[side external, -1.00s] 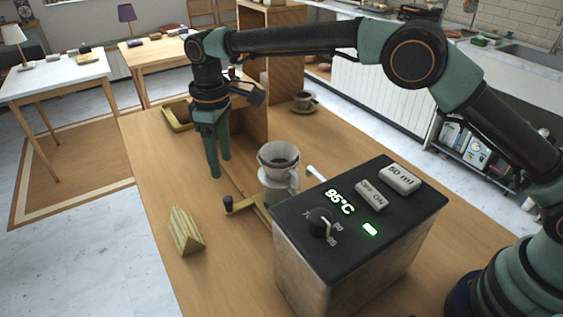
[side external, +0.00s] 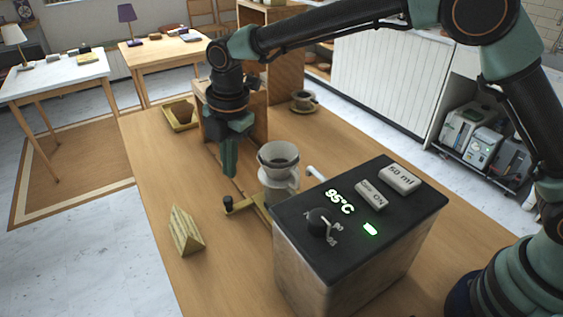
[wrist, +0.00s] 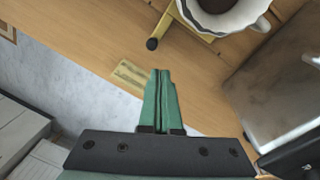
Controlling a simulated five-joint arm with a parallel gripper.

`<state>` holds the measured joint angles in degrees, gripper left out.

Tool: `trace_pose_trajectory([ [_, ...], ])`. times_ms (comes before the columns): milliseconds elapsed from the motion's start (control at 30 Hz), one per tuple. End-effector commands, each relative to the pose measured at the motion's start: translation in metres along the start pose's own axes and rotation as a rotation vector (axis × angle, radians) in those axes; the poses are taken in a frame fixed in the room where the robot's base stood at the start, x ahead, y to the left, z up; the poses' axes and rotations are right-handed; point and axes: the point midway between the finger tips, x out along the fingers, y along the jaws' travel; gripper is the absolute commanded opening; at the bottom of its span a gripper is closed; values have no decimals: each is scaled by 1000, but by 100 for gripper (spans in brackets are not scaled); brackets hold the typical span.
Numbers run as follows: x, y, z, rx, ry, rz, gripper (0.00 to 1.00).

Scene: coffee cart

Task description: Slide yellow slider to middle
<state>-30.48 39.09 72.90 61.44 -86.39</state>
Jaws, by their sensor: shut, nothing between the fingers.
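The yellow slider (side external: 242,206) is a bar with a black knob (side external: 228,202) at its left end. It lies low on the wooden table beside a white coffee dripper (side external: 278,170), which hides part of it. In the wrist view the yellow bar (wrist: 167,23) and its dark round knob (wrist: 152,44) show at the top centre. My gripper (side external: 230,175) points down, shut and empty, its tips apart from the knob and behind it in the side view. The shut fingers (wrist: 160,73) also show in the wrist view, below the knob.
A black-topped machine (side external: 360,222) reading 95°C stands at the right of the dripper. A yellow tray (side external: 180,118), a wooden shelf and a cup on a saucer (side external: 303,101) are at the back.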

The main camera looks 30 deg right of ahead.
Motion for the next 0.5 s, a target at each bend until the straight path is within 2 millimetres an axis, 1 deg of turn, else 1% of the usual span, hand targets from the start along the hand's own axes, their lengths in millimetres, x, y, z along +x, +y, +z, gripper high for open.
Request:
trace_pose_trajectory([
  [33, -1, -6, -1, -117, 0, 11, 0],
  [300, -2, -33, -6, -772, -20, 68, 0],
  [400, -1, -44, -7, -991, -35, 85, 0],
  [500, -1, -53, -8, -1168, -50, 97, 0],
])
